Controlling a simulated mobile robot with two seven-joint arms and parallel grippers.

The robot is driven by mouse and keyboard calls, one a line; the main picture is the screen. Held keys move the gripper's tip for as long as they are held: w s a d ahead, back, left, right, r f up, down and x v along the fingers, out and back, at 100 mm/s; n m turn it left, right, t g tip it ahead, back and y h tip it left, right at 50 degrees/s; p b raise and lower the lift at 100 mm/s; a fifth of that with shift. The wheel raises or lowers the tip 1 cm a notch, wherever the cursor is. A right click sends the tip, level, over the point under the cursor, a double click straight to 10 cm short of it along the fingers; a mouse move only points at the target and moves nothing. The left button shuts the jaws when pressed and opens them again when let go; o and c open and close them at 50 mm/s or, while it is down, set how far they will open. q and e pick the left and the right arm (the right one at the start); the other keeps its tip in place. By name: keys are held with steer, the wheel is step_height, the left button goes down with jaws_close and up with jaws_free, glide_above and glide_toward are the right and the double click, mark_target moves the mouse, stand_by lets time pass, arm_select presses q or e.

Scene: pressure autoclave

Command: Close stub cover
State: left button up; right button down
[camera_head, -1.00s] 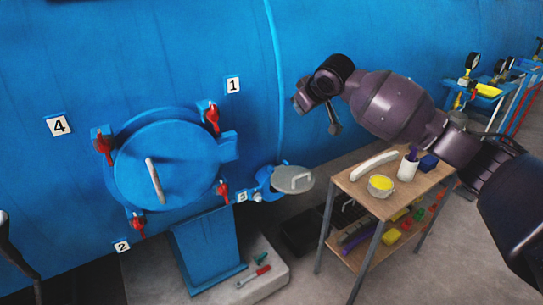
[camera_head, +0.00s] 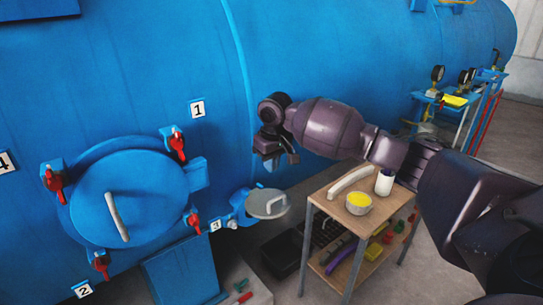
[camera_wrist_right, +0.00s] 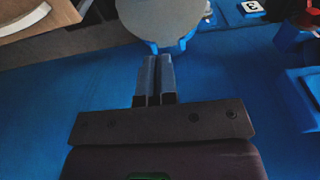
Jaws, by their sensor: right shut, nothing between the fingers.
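The stub cover (camera_head: 266,204) is a round grey disc with a light handle on its face. It stands swung out, tilted, beside a small blue stub (camera_head: 237,212) on the vessel wall, right of the large round door. My right gripper (camera_head: 284,163) is above the cover, apart from it, and close to the blue wall. In the right wrist view, the shut, empty right gripper fingers (camera_wrist_right: 154,62) point toward the cover's grey disc (camera_wrist_right: 160,18), which is cut by the top edge. My left gripper is not in view.
The large blue door (camera_head: 128,193) with red clamps and a handle is at the left. A black crate (camera_head: 285,255) is on the floor.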

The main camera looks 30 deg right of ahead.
glide_above(275, 206)
steer(key=w, duration=0.2)
step_height(275, 206, down, 5)
steer(key=shift+w+b, duration=0.15)
steer(key=shift+b, duration=0.15)
steer(key=shift+s+f, duration=0.9)
steer(key=shift+s, duration=0.1)
steer(key=shift+s+f, duration=0.15)
steer(key=shift+f, duration=0.1)
